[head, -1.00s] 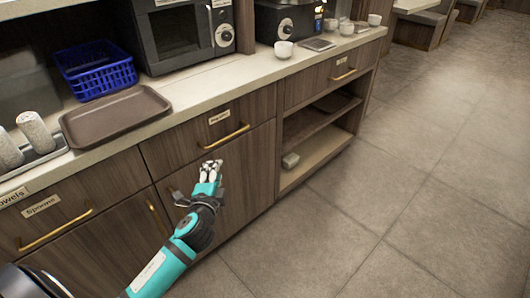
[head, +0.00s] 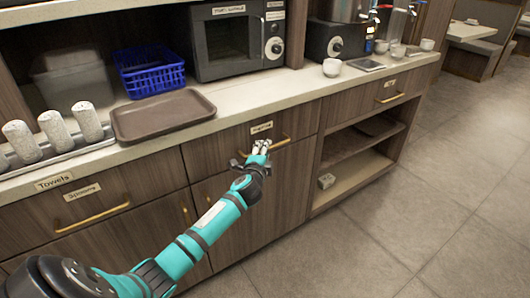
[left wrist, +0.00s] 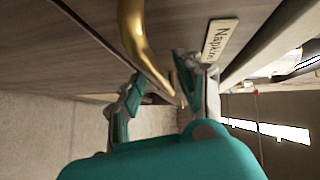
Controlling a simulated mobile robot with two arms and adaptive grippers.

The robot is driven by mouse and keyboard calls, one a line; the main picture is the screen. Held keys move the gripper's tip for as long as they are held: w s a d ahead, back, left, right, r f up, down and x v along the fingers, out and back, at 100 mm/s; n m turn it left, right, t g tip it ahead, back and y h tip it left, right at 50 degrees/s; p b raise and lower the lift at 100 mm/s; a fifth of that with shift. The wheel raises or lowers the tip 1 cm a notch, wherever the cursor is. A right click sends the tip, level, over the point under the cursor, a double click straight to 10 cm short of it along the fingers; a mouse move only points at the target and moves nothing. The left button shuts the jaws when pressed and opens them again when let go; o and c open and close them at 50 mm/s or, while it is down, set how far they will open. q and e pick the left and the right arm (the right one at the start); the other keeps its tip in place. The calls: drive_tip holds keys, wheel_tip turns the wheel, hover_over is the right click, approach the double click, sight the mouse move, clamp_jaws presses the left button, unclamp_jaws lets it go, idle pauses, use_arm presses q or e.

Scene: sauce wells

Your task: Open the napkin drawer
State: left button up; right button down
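The napkin drawer (head: 225,150) is the wooden drawer front in the middle of the counter in the head view; it looks shut. Its "Napkins" label (head: 262,127) also shows in the left wrist view (left wrist: 219,40). Its brass bar handle (head: 281,142) is partly hidden by my left gripper (head: 258,152). In the left wrist view the handle (left wrist: 138,40) runs down toward the space between the two fingers of my left gripper (left wrist: 160,92). The fingers are apart, at the handle; I cannot tell whether they touch it. My right gripper is not in view.
A brown tray (head: 163,115), blue basket (head: 150,72) and microwave (head: 235,45) stand on the counter above. A "Towels"/"Spoons" drawer with a brass handle (head: 92,217) is at left. Open shelves (head: 350,172) are at right. The floor (head: 400,230) in front is clear.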

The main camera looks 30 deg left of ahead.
use_arm(q)
drive_tip(key=shift+w+a+f, duration=0.1)
drive_tip(key=shift+w+a, duration=0.1)
drive_tip(key=shift+w, duration=0.35)
clamp_jaws()
